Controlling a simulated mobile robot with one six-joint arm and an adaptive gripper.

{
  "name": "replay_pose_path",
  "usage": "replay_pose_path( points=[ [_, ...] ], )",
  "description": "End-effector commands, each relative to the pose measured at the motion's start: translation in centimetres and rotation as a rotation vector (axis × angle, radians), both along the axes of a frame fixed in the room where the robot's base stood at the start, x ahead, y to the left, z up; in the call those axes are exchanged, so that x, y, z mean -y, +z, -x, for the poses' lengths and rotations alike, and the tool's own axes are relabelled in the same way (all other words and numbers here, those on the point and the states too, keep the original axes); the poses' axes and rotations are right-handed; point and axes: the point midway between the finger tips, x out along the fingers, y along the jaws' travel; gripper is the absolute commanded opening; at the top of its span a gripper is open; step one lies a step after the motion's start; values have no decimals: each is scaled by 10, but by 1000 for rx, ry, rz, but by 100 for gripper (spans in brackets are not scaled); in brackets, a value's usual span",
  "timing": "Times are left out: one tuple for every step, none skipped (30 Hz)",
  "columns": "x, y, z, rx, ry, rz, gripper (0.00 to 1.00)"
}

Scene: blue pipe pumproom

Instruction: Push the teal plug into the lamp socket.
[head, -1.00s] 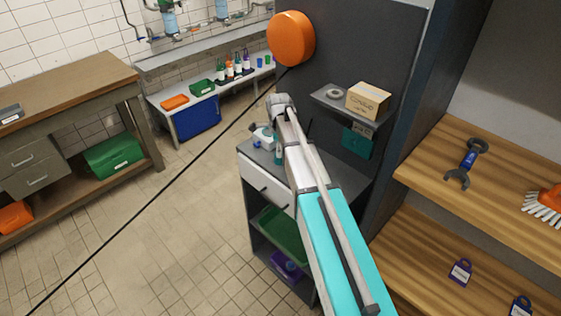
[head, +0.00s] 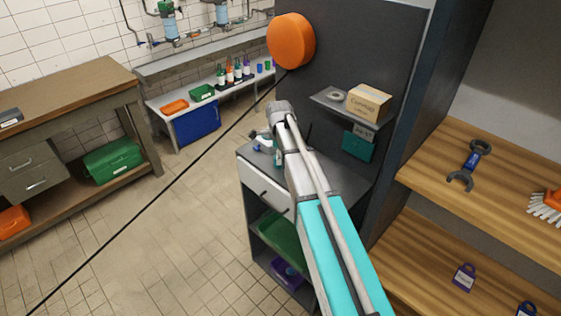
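My arm reaches forward over a grey cabinet, and its far joint hides most of the cabinet top. My gripper is mostly hidden behind the arm; its fingers cannot be made out. A small grey-blue shape (head: 263,144) and a bit of teal (head: 279,157) show beside the arm, just above the cabinet top; I cannot tell whether either is the plug or part of my gripper. A teal box (head: 358,146) is on the dark back panel, right of the arm, under a small label too blurred to read. I cannot make out a lamp socket for certain.
A large orange disc (head: 291,40) sits on the panel's upper left. A wooden shelf (head: 432,160) with a wrench (head: 470,166) stands at right. The floor at left is clear.

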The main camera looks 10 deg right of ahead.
Motion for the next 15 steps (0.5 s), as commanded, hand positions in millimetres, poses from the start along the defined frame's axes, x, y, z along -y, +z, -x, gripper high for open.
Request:
replay_pose_path(
  points=[
    [0,0,0,0,0,0,70],
    [0,0,0,0,0,0,64],
    [0,0,0,0,0,0,57],
    [0,0,0,0,0,0,51],
    [0,0,0,0,0,0,46],
    [0,0,0,0,0,0,38],
    [0,0,0,0,0,0,32],
    [0,0,0,0,0,0,27],
    [0,0,0,0,0,0,20],
    [0,0,0,0,0,0,14],
    [0,0,0,0,0,0,8],
    [0,0,0,0,0,0,8],
    [0,0,0,0,0,0,8],
    [0,0,0,0,0,0,8],
    [0,0,0,0,0,0,8]
  ],
)
